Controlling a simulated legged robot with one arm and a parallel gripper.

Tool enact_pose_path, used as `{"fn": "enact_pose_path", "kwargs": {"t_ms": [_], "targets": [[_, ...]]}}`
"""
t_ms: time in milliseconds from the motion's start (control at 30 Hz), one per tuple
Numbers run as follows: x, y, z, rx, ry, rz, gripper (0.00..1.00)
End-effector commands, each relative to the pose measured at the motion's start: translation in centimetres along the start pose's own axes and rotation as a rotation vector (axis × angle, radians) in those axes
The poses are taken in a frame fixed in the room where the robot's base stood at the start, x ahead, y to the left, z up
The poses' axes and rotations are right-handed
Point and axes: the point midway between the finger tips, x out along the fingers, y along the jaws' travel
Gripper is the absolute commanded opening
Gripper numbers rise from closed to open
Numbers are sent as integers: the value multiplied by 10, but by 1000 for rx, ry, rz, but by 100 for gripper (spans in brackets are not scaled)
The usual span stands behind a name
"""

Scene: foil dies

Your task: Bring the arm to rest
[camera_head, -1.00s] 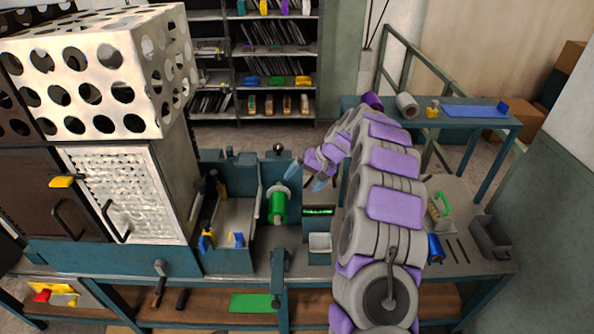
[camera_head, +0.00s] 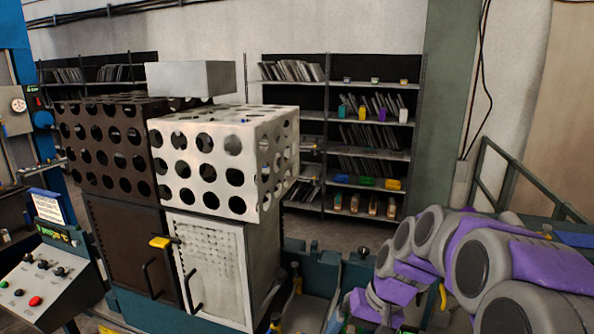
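My arm (camera_head: 500,255), grey with purple panels, fills the lower right of the head view. Its end bends down toward the bottom edge, where my gripper (camera_head: 348,314) is only partly in view. A bluish finger shows there, but the picture edge cuts off the tips. I cannot tell whether it is open or shut, or whether it touches anything. The bench area under it is mostly hidden.
A white perforated box (camera_head: 225,165) stands on a cabinet with a white door (camera_head: 208,265), left of my gripper. A dark perforated box (camera_head: 105,150) is beside it. A control panel (camera_head: 45,290) stands at lower left. Shelves (camera_head: 345,145) stand behind.

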Motion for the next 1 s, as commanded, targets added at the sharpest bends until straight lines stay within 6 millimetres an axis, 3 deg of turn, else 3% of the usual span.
{"fn": "enact_pose_path", "kwargs": {"t_ms": [33, 267, 600, 800, 1000], "targets": [[0, -4, 21, -14, -14, 21, 100], [2, -3, 108, -47, -68, 130, 100], [14, 28, 228, -53, -124, 292, 100], [21, 46, 270, -42, -143, 349, 100], [22, 51, 280, -39, -146, 364, 100]]}}
